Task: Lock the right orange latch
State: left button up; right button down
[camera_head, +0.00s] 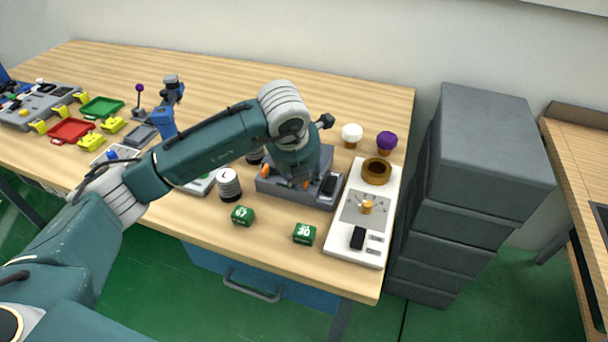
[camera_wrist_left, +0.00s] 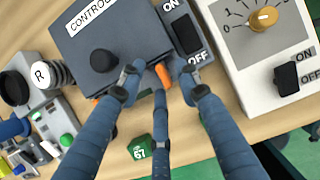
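A grey control box (camera_head: 266,187) stands near the table's front edge; it also shows in the wrist view (camera_wrist_left: 110,45). Two small orange latches are on its front side. The right orange latch (camera_wrist_left: 163,76) lies between my left gripper's fingertips in the wrist view, and the left orange latch (camera_wrist_left: 92,99) is partly behind a finger. My left gripper (camera_wrist_left: 161,82) is open, its fingers spread around the right latch and pointing at the box. Whether a finger touches the latch I cannot tell. In the head view, my left wrist hides much of the box. My right gripper is not in view.
A white panel (camera_head: 349,240) with a dial and a black switch stands right of the box. Green blocks (camera_head: 304,233) (camera_head: 242,215) lie in front, and a striped cylinder (camera_head: 229,185) stands to the left. Grey drawers (camera_head: 480,170) stand beyond the table's right edge.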

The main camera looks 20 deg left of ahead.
pick_arm(q)
jog(key=v, duration=1.2)
